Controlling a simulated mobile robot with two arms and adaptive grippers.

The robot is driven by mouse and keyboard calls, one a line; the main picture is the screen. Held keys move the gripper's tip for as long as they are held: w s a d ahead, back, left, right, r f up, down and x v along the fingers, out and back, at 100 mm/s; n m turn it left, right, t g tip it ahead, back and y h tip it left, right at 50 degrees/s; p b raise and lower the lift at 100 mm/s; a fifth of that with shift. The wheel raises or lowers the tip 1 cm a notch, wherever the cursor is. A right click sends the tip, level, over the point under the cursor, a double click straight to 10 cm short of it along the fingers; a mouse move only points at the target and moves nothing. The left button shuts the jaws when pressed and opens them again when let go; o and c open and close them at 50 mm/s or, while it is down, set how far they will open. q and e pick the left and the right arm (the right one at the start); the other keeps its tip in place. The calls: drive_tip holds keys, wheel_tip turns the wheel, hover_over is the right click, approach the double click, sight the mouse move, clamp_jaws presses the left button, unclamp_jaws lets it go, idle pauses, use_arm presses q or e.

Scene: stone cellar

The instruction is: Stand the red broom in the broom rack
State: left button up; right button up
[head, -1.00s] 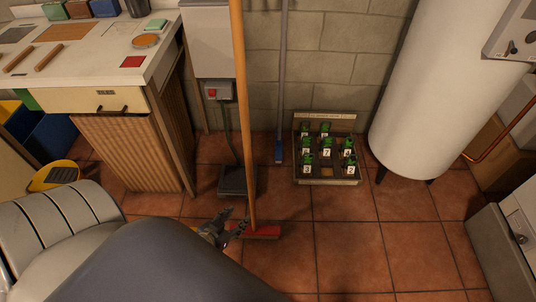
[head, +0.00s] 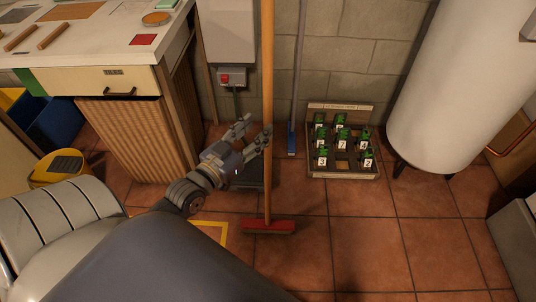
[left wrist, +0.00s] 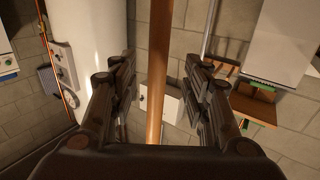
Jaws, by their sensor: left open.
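The red broom stands upright, its red head (head: 268,227) on the tiled floor and its orange-brown handle (head: 267,60) rising out of the top of the head view. My left gripper (head: 256,131) is open at the lower part of the handle, with one fingertip overlapping it in the head view. In the left wrist view the handle (left wrist: 158,75) runs between the two open fingers, with gaps on both sides. I cannot tell how deep it sits between them. I cannot make out the broom rack with certainty. My right gripper is not in view.
A blue-headed broom (head: 292,140) leans by the wall. A crate (head: 343,174) with several numbered green items stands to its right, then a white tank (head: 440,90). A workbench (head: 100,50) is at left. A yellow floor outline (head: 224,238) lies left of the red head. Front-right floor is clear.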

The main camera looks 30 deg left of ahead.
sight(265, 122)
use_arm(q)
drive_tip(key=w, duration=0.5)
drive_tip(key=shift+d, duration=0.2)
drive_tip(key=shift+w, duration=0.25)
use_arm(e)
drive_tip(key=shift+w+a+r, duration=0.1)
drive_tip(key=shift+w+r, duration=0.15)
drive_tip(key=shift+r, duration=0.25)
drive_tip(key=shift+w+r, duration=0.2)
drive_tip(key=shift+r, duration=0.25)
use_arm(q)
drive_tip(key=shift+c, duration=0.3)
drive_tip(key=c, duration=0.9)
clamp_jaws()
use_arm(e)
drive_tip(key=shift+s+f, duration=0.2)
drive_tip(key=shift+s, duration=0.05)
use_arm(q)
drive_tip(key=shift+r, duration=0.2)
